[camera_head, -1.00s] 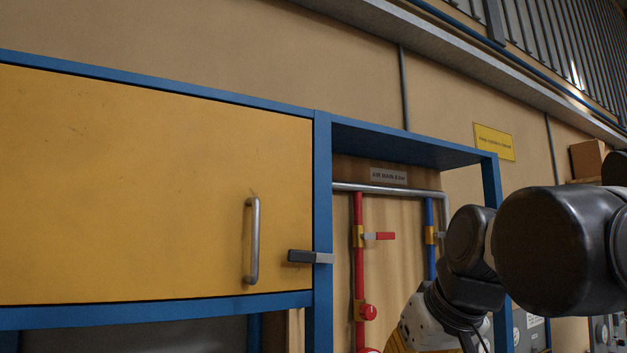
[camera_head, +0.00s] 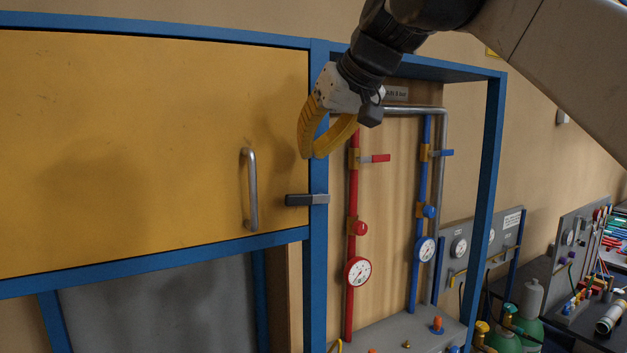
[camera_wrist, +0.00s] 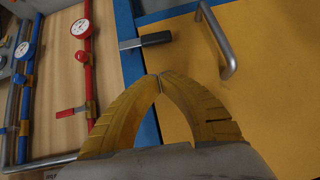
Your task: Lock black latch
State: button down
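The black latch (camera_head: 307,200) lies horizontally across the right edge of the yellow cabinet door (camera_head: 130,150). Its black end is over the door and its grey end is on the blue frame post (camera_head: 318,240). The latch also shows in the wrist view (camera_wrist: 145,41), beyond my fingertips.
A vertical metal door handle (camera_head: 250,190) stands just left of the latch. Right of the post are a red pipe (camera_head: 352,220) and a blue pipe (camera_head: 419,190) with valves and gauges. A bench with tools (camera_head: 590,310) is at the far right.

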aim_at(299, 194)
jog(key=x, duration=0.3)
jog(key=shift+w+a+f, duration=0.1)
jog(key=shift+w+f, duration=0.1)
jog(key=shift+f, duration=0.05)
notch_tip(299, 194, down, 2)
jog(key=shift+s+f, duration=0.15)
jog(key=shift+f, duration=0.1)
jog(key=shift+s+f, duration=0.2)
jog(key=shift+f, duration=0.25)
jog(key=shift+w+a+f, duration=0.1)
jog(key=shift+w+f, duration=0.05)
jog(key=shift+s+a+f, duration=0.15)
jog(key=shift+s+f, duration=0.05)
jog(key=shift+f, duration=0.55)
